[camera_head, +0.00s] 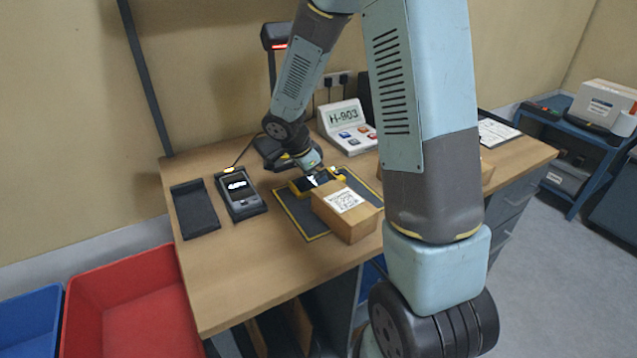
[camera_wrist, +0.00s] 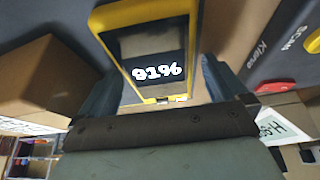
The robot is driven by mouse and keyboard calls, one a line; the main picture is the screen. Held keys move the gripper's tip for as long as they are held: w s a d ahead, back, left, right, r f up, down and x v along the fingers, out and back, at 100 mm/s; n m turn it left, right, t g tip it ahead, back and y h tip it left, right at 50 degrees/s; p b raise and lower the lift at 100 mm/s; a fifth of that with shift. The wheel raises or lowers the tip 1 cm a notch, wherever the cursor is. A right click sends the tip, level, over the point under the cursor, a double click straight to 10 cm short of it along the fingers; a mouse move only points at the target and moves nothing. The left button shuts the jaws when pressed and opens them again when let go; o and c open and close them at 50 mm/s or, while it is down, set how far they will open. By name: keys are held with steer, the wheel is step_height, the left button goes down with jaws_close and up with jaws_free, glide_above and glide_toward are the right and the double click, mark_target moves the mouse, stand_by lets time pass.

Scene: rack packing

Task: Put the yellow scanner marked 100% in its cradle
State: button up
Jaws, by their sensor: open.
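A yellow-framed scanner (camera_head: 318,181) with a black face lies on the dark mat beside a cardboard box. I make out no scanner marked 100%. My gripper (camera_head: 311,168) is right over the scanner; in the wrist view its open fingers (camera_wrist: 160,88) stand on either side of the scanner's near end. I cannot tell if they touch it.
The cardboard box (camera_head: 347,212) with a white label stands close in front of the scanner. A sign panel (camera_head: 346,127) reading H-903 stands behind. A red bin (camera_head: 122,305) and a blue bin (camera_head: 30,322) are left of the desk. The desk's front left is clear.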

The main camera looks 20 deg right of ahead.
steer(key=c, duration=1.3)
